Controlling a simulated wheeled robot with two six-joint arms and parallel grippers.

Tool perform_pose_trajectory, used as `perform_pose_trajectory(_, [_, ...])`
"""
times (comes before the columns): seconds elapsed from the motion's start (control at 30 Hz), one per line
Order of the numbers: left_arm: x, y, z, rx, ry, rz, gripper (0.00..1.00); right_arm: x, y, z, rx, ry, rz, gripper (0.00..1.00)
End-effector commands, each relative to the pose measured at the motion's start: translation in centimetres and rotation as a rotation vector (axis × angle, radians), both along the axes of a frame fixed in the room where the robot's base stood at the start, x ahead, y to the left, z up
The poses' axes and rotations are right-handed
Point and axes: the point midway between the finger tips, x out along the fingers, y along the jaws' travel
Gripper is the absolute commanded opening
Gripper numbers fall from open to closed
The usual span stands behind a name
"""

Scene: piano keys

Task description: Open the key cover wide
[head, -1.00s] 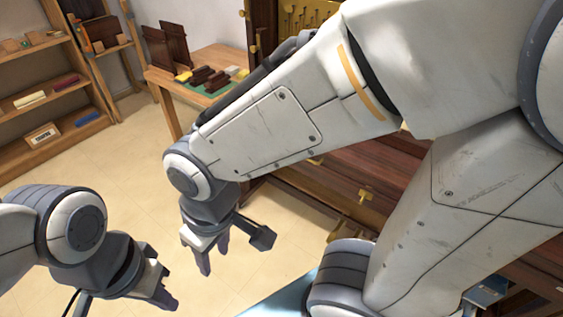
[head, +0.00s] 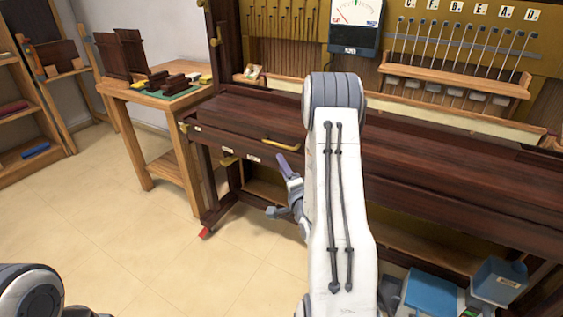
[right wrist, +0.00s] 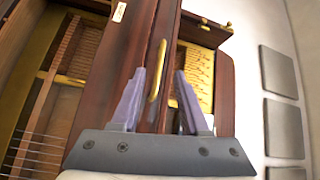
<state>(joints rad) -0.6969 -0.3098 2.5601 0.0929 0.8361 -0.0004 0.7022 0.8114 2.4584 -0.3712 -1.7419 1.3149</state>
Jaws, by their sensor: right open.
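The key cover (head: 440,150) is a long dark brown wooden board across the front of the piano in the head view. It lies shut, and no keys show. A brass handle (head: 281,146) sits on its front, left of my right forearm; the forearm hides part of the cover. My right gripper (head: 279,188) is open and empty, in front of and below the handle. In the right wrist view, a brass handle (right wrist: 157,72) shows beyond and between the spread fingers (right wrist: 161,104), with no contact visible. My left gripper is out of frame; only part of my left arm shows.
A wooden side table (head: 157,90) with dark blocks stands left of the piano. A meter (head: 355,22) and a rail of small parts (head: 455,80) are above the cover. The floor at left is clear.

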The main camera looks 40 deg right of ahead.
Motion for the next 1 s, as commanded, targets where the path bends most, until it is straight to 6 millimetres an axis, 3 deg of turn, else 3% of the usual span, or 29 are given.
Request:
perform_pose_trajectory(0.1, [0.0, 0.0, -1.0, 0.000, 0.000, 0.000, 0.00, -1.4, -1.6, -0.8, 0.037, -0.076, -0.034, 0.45])
perform_pose_trajectory(0.2, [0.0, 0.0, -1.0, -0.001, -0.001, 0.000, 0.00, -1.3, -2.1, -0.5, 0.044, -0.101, -0.041, 0.45])
perform_pose_trajectory(0.7, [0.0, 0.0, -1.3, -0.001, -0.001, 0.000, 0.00, 6.4, -5.1, 0.7, 0.042, -0.102, -0.040, 0.45])
perform_pose_trajectory(1.0, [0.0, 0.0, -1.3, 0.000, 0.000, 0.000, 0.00, 7.9, -5.8, 0.9, 0.045, -0.100, -0.042, 0.45])
